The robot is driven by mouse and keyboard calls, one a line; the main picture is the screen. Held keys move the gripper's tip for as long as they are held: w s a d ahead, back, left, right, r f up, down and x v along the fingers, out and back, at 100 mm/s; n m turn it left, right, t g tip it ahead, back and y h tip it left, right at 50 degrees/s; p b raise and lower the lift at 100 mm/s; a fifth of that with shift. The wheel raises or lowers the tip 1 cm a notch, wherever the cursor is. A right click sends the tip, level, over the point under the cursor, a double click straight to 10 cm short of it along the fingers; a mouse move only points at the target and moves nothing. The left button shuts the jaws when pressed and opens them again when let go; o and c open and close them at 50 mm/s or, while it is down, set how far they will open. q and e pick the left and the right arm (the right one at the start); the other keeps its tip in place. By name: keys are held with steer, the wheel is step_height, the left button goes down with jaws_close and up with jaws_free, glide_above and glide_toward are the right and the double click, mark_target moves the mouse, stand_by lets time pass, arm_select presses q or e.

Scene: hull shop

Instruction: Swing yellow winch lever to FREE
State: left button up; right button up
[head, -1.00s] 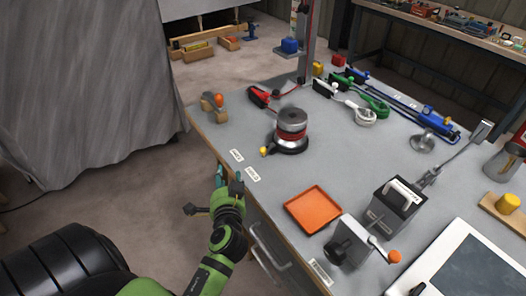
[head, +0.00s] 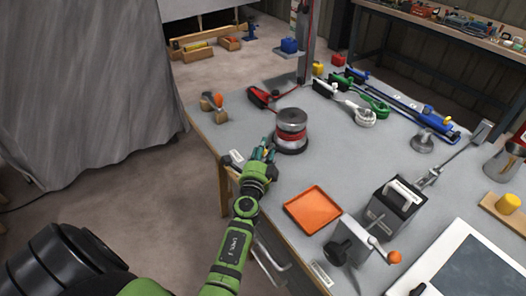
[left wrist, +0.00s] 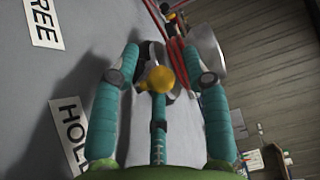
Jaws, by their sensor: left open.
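The winch (head: 291,128) stands on the grey bench, with a silver drum and red line around it. In the left wrist view its yellow lever knob (left wrist: 160,79) sits between the spread teal fingers of my left gripper (head: 265,152). The gripper is open, and I cannot tell whether any finger touches the knob. The FREE label (left wrist: 43,20) is at the upper left of the left wrist view, and the HOLD label (left wrist: 70,132) is at the lower left, partly behind a finger. My right gripper is out of view.
An orange tray (head: 313,209) lies right of my left arm. A wooden piece with an orange ball (head: 217,101) sits at the far left corner. Red, white, green and blue tools lie behind the winch.

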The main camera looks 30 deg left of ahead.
arm_select(q)
steer(key=shift+w, duration=0.1)
jaws_close()
